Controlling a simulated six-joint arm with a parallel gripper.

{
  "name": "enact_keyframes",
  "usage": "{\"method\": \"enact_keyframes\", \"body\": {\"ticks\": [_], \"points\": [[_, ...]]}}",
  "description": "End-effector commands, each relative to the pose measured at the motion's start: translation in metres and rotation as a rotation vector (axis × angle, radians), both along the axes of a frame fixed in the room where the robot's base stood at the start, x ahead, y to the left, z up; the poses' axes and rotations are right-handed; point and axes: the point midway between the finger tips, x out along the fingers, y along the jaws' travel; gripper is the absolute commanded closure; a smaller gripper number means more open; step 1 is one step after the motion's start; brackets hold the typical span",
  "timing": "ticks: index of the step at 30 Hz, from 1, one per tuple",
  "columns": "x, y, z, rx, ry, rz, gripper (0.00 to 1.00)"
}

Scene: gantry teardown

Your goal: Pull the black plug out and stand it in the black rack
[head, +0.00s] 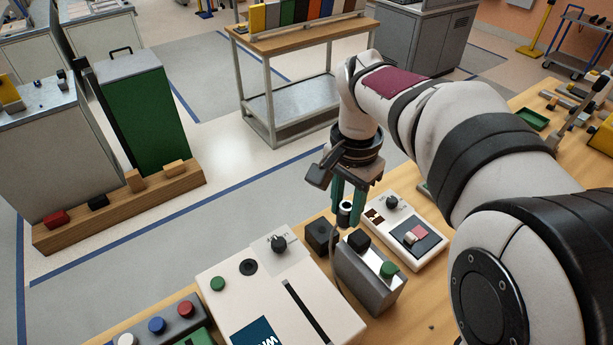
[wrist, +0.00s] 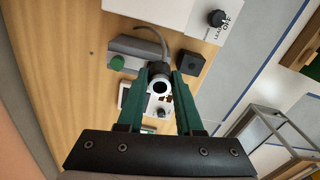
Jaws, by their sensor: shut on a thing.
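The black plug (head: 345,213) has a pale ring around its dark top. My gripper (head: 346,198) is shut on it, pointing down, with a green finger on either side. In the wrist view the plug (wrist: 159,84) shows its white ring end between the fingertips. A grey cable (wrist: 150,35) runs behind it. The black block with a small hole, seemingly the black rack (head: 321,237), stands just left of the plug; it also shows in the wrist view (wrist: 191,62). What lies directly under the plug is hidden.
A grey box (head: 368,278) with a black cap and green button stands close in front. A cream panel with a dial (head: 275,290) is at front left. Another cream switch panel (head: 405,230) sits right behind the gripper. Bare wood (wrist: 75,50) shows left in the wrist view.

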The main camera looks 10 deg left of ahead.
Motion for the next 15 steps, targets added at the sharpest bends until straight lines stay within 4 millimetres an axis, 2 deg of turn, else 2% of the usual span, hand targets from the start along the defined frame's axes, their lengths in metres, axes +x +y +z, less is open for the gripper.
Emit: {"method": "enact_keyframes", "body": {"ticks": [3,10,13,15], "points": [[0.001,-0.023,0.006,0.000,0.000,0.109,1.00],[0.002,-0.058,0.015,0.000,0.000,0.259,1.00],[0.007,-0.071,0.015,0.001,0.001,0.262,1.00],[0.015,-0.073,0.011,0.001,0.003,0.192,1.00]]}}
